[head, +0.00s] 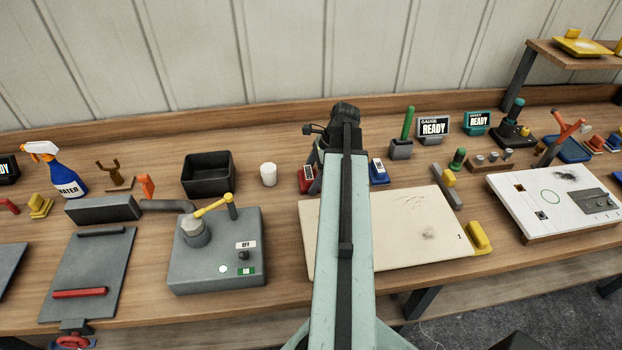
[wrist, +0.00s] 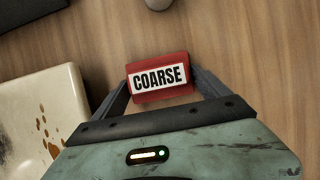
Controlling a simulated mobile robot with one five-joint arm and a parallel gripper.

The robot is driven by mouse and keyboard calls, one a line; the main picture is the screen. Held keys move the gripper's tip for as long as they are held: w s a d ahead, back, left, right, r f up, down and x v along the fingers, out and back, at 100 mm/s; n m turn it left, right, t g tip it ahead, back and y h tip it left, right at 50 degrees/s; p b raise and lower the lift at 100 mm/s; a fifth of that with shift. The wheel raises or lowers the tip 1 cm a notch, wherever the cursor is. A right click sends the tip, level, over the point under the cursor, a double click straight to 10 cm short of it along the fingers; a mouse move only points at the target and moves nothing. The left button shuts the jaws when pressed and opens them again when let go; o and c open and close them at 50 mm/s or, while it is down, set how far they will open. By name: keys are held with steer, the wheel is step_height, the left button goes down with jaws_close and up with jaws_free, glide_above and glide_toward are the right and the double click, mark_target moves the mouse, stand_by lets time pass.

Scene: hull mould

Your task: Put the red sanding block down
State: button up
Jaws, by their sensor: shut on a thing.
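The red sanding block (head: 306,180) shows in the head view just left of my arm's end, partly hidden by it. In the wrist view the red block (wrist: 160,94) has a white label reading COARSE. My gripper (wrist: 160,80) is shut on it, with one finger at each side. The block is over bare wooden bench top (wrist: 240,45). I cannot tell whether it touches the wood or is held just above it.
A cream panel (head: 420,235) lies in front of the block; its edge (wrist: 55,90) shows at left in the wrist view. A white cup (head: 268,174) and a black bin (head: 208,174) stand to the left. A blue block (head: 378,172) sits close on the right.

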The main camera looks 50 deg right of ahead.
steer(key=o, duration=1)
steer(key=shift+f, duration=0.1)
steer(key=shift+r+p, duration=0.55)
steer(key=shift+p, duration=0.05)
steer(key=p+v, duration=1)
steer(key=v, duration=0.1)
steer(key=shift+s+d+r, duration=0.1)
